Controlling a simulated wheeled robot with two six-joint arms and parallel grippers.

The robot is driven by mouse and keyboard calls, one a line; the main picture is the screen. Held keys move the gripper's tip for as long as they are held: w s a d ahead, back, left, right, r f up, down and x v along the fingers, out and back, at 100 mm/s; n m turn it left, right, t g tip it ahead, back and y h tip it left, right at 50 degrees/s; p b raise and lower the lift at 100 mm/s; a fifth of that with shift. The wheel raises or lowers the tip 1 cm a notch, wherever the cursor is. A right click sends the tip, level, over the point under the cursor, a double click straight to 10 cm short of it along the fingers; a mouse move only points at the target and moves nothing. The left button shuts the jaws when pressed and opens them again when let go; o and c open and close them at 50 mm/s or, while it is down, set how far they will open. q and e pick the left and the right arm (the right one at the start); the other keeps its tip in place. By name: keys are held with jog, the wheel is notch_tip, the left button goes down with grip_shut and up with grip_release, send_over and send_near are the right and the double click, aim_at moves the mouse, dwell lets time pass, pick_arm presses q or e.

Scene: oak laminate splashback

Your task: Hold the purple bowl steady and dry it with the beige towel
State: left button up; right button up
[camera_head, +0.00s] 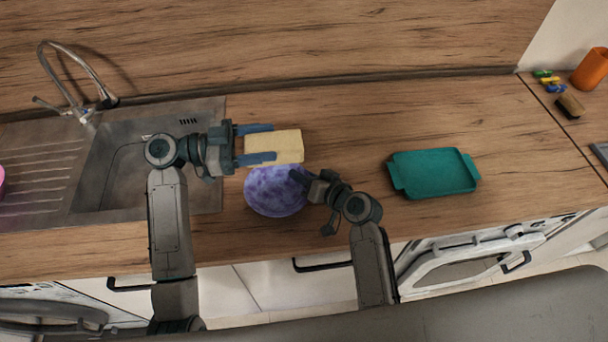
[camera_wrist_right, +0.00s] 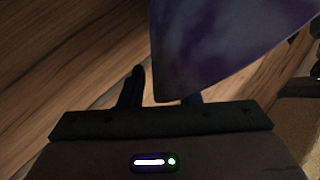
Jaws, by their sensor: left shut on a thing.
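The purple bowl (camera_head: 272,192) is mottled and stands on the counter right of the sink. The beige towel (camera_head: 288,146) is a folded pad, seen over the bowl's far edge and hiding part of it. My left gripper (camera_head: 268,143) is shut on the towel, its blue fingers on either side. My right gripper (camera_head: 304,180) is at the bowl's right edge. In the right wrist view the bowl (camera_wrist_right: 215,45) covers part of one finger; the other stands apart with a gap, so the gripper (camera_wrist_right: 160,95) looks open. Contact with the rim is unclear.
A teal tray (camera_head: 435,172) lies empty to the right. The sink (camera_head: 130,150) with its tap (camera_head: 85,75) is at the left. An orange cup (camera_head: 590,69), a brush (camera_head: 570,106) and small coloured items are at the far right.

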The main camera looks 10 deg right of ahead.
jog(key=shift+c, duration=0.2)
grip_shut()
pick_arm(q)
jog(key=f+m+g, duration=0.2)
jog(key=f+g, duration=0.1)
jog(key=f+m+g+y, duration=0.1)
jog(key=g, duration=0.1)
jog(key=shift+w+a+f, duration=0.25)
jog(key=shift+a, duration=0.05)
notch_tip(320, 180, down, 6)
jog(key=m+g, duration=0.1)
jog(key=g, duration=0.1)
jog(key=shift+a+m, duration=0.3)
jog(key=shift+a, duration=0.05)
